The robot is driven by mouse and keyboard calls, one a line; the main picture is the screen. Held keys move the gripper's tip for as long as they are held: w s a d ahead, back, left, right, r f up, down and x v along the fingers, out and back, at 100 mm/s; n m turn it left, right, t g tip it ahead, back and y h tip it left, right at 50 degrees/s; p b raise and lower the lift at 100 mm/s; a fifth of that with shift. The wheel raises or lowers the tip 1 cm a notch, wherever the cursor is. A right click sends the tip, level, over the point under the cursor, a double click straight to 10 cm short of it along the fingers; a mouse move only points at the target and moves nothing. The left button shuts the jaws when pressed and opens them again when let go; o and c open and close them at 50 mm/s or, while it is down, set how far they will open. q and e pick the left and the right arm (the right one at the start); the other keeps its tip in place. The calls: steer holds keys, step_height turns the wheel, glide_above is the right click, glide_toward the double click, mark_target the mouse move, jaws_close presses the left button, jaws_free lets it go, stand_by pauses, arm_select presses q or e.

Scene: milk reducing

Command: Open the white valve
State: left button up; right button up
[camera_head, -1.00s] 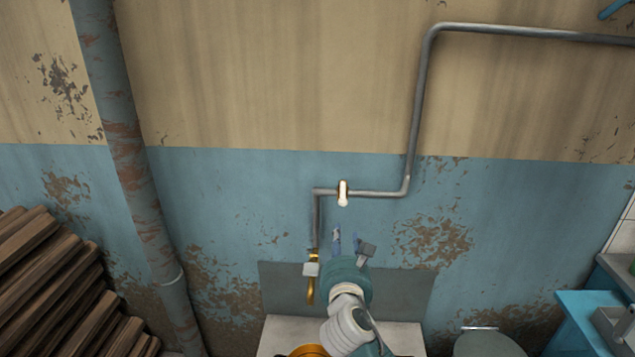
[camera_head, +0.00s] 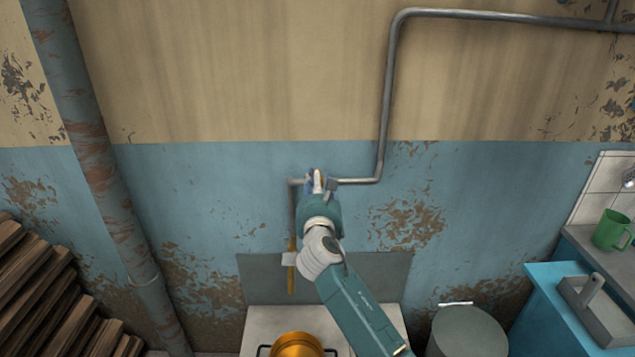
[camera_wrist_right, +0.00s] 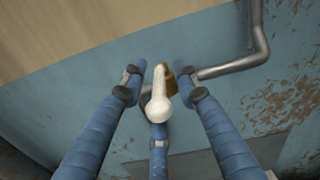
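The white valve handle (camera_wrist_right: 158,107) is on a brass fitting (camera_wrist_right: 168,76) in the grey wall pipe. The handle hangs down and towards the camera in the right wrist view. In the head view the valve (camera_head: 317,181) is partly hidden by my right gripper (camera_head: 319,184). In the right wrist view the blue fingers of my right gripper (camera_wrist_right: 161,82) are open around the handle, one on each side and a third below it. Gaps show between the side fingers and the handle. My left gripper is not in view.
The grey pipe (camera_head: 385,100) runs up and right along the wall. Below stands a white stove (camera_head: 262,321) with an orange pot (camera_head: 297,346). A lidded bin (camera_head: 468,335) and a blue cabinet (camera_head: 548,310) stand right; stacked wood (camera_head: 40,290) lies left.

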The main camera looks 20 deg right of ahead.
steer(key=shift+w, duration=0.1)
jaws_close()
